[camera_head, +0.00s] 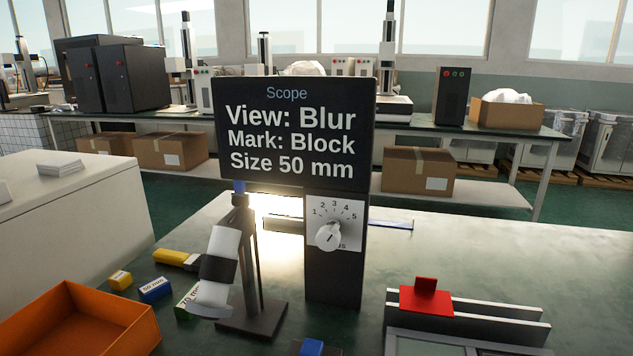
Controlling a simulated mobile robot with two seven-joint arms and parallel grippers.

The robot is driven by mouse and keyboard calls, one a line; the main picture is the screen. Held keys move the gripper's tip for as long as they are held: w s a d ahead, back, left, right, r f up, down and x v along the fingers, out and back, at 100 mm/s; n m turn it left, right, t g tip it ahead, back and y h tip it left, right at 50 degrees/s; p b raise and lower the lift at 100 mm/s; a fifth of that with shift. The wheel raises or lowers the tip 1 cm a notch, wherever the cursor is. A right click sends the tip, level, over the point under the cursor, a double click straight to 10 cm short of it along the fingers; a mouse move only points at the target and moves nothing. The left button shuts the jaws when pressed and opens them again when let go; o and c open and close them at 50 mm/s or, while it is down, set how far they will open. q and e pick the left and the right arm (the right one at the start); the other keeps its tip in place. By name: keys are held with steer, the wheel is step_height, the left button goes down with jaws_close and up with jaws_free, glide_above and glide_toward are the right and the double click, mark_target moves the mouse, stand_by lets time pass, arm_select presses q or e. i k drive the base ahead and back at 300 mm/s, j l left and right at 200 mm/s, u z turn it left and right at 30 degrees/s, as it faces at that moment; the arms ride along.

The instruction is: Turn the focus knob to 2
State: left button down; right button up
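The focus knob (328,236) is a round white knob on a pale dial plate (349,232). The numbers 1 to 5 arc over it, and another mark sits at its lower right. A short dark line shows on the knob, but I cannot tell which number it points to. The plate is on a dark post (334,286) under a black screen (294,135). The screen reads "Scope", "View: Blur", "Mark: Block", "Size 50 mm". A white tube with a black band (217,268) stands tilted at the post's left, on a black stand (254,318). Neither gripper is in view.
An orange tray (85,322) is at the front left. Yellow (120,280), blue (155,289) and green (187,301) blocks lie between tray and stand. A red piece (426,298) sits on rails (490,322) at the right.

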mark_target(328, 237)
steer(key=i+j, duration=0.1)
steer(key=j, duration=0.35)
steer(key=i+j, duration=0.1)
steer(key=j, duration=0.35)
steer(key=i+j, duration=0.1)
steer(key=j, duration=0.35)
steer(key=i+z, duration=0.05)
